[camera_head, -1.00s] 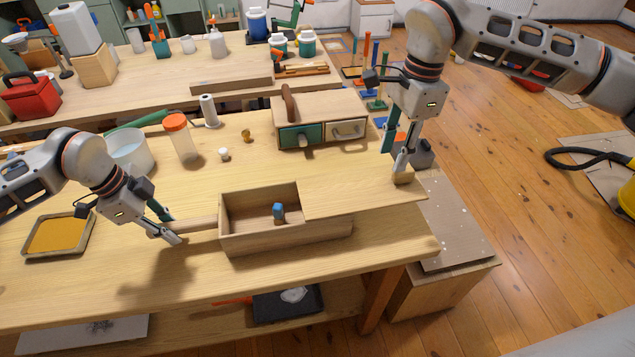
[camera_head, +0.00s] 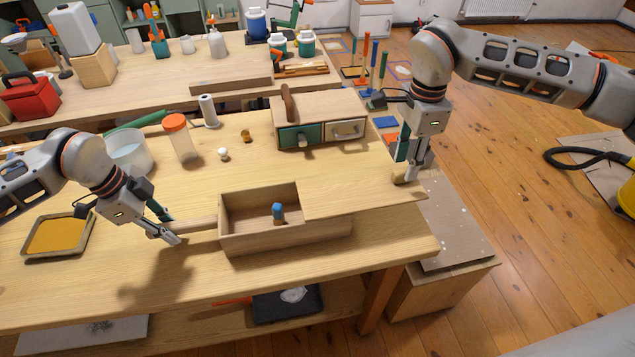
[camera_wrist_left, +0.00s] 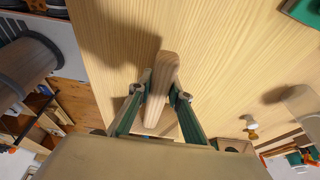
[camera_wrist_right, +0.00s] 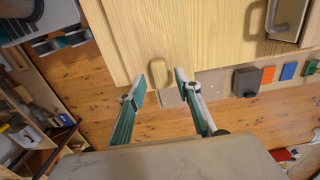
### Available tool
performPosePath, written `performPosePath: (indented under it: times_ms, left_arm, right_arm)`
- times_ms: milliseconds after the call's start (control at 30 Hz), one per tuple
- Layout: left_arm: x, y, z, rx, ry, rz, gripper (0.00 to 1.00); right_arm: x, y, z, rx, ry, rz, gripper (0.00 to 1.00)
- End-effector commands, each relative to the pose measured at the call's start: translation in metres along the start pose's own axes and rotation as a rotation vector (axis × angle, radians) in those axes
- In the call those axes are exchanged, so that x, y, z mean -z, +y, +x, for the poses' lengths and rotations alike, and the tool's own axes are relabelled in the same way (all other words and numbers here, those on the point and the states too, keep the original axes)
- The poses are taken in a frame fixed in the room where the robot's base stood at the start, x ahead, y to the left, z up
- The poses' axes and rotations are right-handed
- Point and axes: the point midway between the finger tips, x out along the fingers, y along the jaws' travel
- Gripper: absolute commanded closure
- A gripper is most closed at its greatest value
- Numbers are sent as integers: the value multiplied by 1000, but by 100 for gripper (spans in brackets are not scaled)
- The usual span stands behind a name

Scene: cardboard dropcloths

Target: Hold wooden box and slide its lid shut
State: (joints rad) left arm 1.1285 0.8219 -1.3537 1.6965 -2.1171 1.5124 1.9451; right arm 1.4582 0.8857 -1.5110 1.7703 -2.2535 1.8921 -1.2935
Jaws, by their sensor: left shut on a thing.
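The wooden box (camera_head: 270,240) sits on the workbench, its left part open, with a small blue object (camera_head: 278,212) inside. Its flat lid (camera_head: 350,196) lies over the right part and sticks out well past the right end. A small knob (camera_head: 399,178) stands near the lid's far right end; it also shows in the right wrist view (camera_wrist_right: 158,67). My left gripper (camera_head: 172,232) is shut on the box's wooden handle (camera_head: 198,225), seen between its fingers in the left wrist view (camera_wrist_left: 161,85). My right gripper (camera_head: 410,178) is open beside the knob, its fingers apart and empty.
Behind the box stand a small drawer unit (camera_head: 320,118), an orange-lidded jar (camera_head: 182,140) and a white bucket (camera_head: 130,152). A tray with an orange surface (camera_head: 58,235) lies at the left. The bench top (camera_head: 320,278) in front of the box is clear.

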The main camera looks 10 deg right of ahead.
Motion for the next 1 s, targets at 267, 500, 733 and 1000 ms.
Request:
performPosePath:
  times_ms: [267,500,733,1000]
  left_arm:
    - [0,0,0,0,0,1,100]
    - [0,0,0,0,0,1,100]
    - [0,0,0,0,0,1,100]
    - [0,0,0,0,0,1,100]
  right_arm:
    - [0,0,23,0,0,-1,67]
    - [0,0,33,1,0,-1,67]
    - [0,0,34,1,0,-1,67]
    - [0,0,34,1,0,-1,98]
